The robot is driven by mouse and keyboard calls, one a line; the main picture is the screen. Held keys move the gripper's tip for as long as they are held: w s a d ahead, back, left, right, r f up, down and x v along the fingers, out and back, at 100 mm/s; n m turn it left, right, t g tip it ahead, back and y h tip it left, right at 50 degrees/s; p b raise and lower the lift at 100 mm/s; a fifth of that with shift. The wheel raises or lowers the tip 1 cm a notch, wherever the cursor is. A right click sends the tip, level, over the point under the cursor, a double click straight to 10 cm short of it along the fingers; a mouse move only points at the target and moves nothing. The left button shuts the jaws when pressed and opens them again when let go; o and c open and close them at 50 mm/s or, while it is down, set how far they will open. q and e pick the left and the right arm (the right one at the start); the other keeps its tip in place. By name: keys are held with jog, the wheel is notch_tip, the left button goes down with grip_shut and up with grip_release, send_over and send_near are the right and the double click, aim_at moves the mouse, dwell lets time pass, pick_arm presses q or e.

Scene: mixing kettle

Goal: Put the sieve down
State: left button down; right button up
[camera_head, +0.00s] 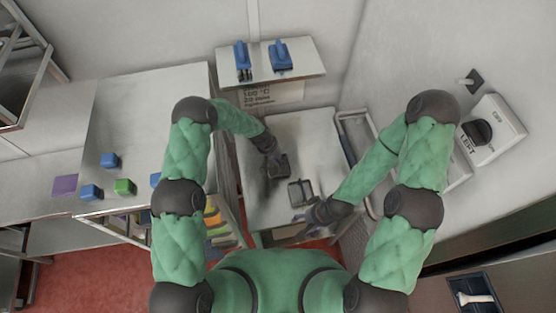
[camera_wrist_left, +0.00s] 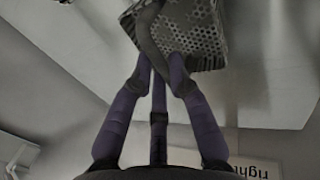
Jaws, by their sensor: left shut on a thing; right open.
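The sieve is a grey perforated metal piece. In the left wrist view its perforated body (camera_wrist_left: 190,35) is at the top, with a dark handle-like part between the fingers. My left gripper (camera_wrist_left: 160,65) is shut on it, its purple fingers closed around that part. In the head view my left gripper (camera_head: 272,153) is over the light work table, with the dark sieve (camera_head: 278,168) just below it. I cannot tell whether the sieve touches the table. My right gripper (camera_head: 305,220) is open near the table's front edge; its fingers are partly hidden.
A small grey metal container (camera_head: 300,192) stands on the work table (camera_head: 307,130) between the grippers. A shelf (camera_head: 262,70) with blue items is behind. A metal tray (camera_head: 356,130) lies right of the table.

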pick_arm(q)
jog(key=shift+w+f, duration=0.2)
jog(key=shift+f, duration=0.25)
jog(key=shift+r, duration=0.1)
jog(key=shift+f, duration=0.2)
jog(key=c, duration=1.2)
grip_release()
jog(key=shift+s, duration=0.1)
jog(key=shift+r, duration=0.1)
